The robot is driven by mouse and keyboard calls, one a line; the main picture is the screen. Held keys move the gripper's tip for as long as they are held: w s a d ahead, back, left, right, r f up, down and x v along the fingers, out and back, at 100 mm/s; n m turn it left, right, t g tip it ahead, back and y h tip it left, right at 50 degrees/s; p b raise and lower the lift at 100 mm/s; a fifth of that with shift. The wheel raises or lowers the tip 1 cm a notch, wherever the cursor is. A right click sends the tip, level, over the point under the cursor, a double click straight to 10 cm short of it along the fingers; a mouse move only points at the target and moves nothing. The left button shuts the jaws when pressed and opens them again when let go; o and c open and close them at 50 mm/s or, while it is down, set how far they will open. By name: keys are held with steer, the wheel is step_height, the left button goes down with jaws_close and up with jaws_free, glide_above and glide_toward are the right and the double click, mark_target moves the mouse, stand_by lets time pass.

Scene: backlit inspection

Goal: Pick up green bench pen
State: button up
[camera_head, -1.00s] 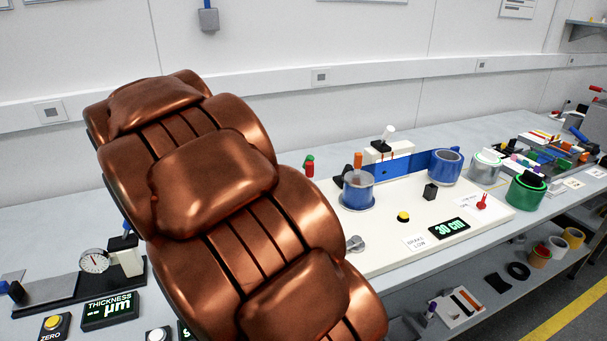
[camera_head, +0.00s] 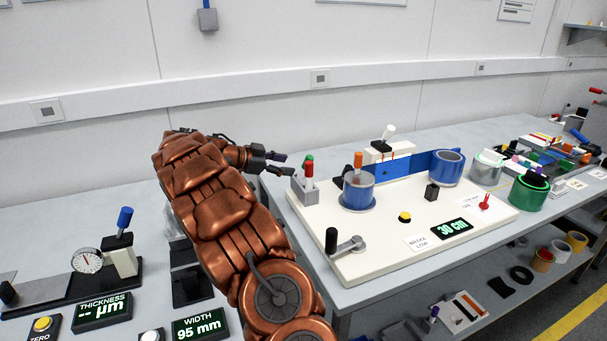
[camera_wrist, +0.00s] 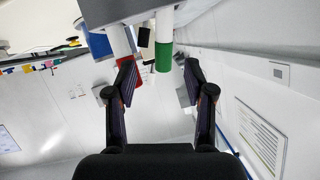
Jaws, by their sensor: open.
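The green bench pen (camera_head: 309,158) stands in a grey holder (camera_head: 305,190) at the left end of the white board, its green end up and largely behind a red-ended pen (camera_head: 309,171). My gripper (camera_head: 279,163) is open and empty, just left of the pens at about the height of their ends. In the wrist view the picture is upside down: the green pen (camera_wrist: 163,55) hangs from the grey holder (camera_wrist: 170,18), between the lines of the two open fingers (camera_wrist: 160,80). The red pen (camera_wrist: 126,55) is close to the left finger. I cannot tell whether they touch.
The white board (camera_head: 370,265) carries a clear-and-blue tape roll (camera_head: 358,190), a crank (camera_head: 346,242) and a yellow button (camera_head: 405,217). A thickness gauge (camera_head: 88,260) stands at left. The wall is behind the bench.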

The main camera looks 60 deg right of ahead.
mark_target(302, 168)
steer(key=shift+m, duration=0.3)
steer(key=shift+w+p+x, duration=0.2)
steer(key=shift+p+x, duration=0.6)
steer(key=shift+x, duration=1.35)
steer(key=shift+w+p+x, duration=0.15)
steer(key=shift+p+x, duration=0.6)
steer(key=shift+x, duration=1.35)
steer(key=shift+d+f, duration=0.1)
steer(key=shift+f, duration=0.1)
steer(key=shift+c, duration=0.2)
jaws_close()
